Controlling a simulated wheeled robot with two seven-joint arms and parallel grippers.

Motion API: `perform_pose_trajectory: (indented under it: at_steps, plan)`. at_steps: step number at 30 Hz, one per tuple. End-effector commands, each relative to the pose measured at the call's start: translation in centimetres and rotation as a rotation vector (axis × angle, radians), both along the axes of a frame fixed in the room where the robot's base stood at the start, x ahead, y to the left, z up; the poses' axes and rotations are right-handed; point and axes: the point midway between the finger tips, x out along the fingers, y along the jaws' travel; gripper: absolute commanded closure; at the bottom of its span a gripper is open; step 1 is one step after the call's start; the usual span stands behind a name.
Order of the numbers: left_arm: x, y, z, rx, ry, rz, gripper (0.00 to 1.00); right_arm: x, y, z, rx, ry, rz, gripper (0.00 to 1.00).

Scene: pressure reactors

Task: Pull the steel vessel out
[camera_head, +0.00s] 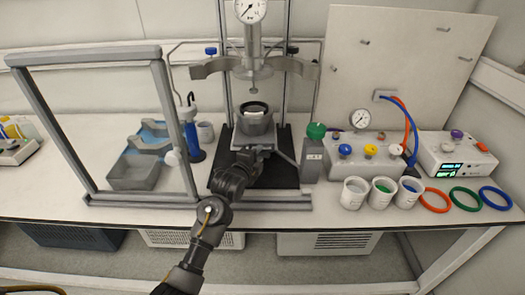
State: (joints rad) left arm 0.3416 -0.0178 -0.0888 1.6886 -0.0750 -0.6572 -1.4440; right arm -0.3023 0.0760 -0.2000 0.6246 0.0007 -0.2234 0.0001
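The steel vessel (255,124) is a grey open-topped cup. It stands upright in the middle of the reactor stand, below the reactor head (253,68) with its round gauge (250,10). Two curved clamp halves (214,67) stick out to the left and right of the head, apart from each other. My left gripper (255,149) is at the front lower side of the vessel. I cannot tell whether its fingers touch the vessel or are closed, because the wrist and dark links hide them. My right gripper is not in view.
A grey frame (78,126) stands at the left, near a grey tray (136,173). A control box (360,154) with hoses and several white cups (355,192) stand at the right, with coloured rings (466,198) beyond. The stand rests on a black base (281,172).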

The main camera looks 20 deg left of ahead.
Motion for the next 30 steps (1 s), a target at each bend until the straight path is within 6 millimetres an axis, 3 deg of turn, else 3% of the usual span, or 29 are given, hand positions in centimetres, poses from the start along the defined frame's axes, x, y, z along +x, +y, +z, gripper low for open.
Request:
perform_pose_trajectory:
  at_steps: [7, 19, 26, 30]
  plan:
    - [3.0, -0.6, -0.6, 0.000, 0.001, -0.002, 0.68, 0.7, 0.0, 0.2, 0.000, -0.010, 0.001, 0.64]
    - [3.6, -0.7, -0.7, 0.001, 0.000, -0.002, 0.68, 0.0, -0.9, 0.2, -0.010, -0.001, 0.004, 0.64]
    - [3.6, -0.7, -0.7, 0.001, 0.000, -0.002, 0.98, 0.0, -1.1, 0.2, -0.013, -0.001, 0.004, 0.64]
    - [3.6, -0.7, -0.8, 0.001, 0.000, -0.002, 1.00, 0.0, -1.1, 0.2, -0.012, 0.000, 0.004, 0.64]
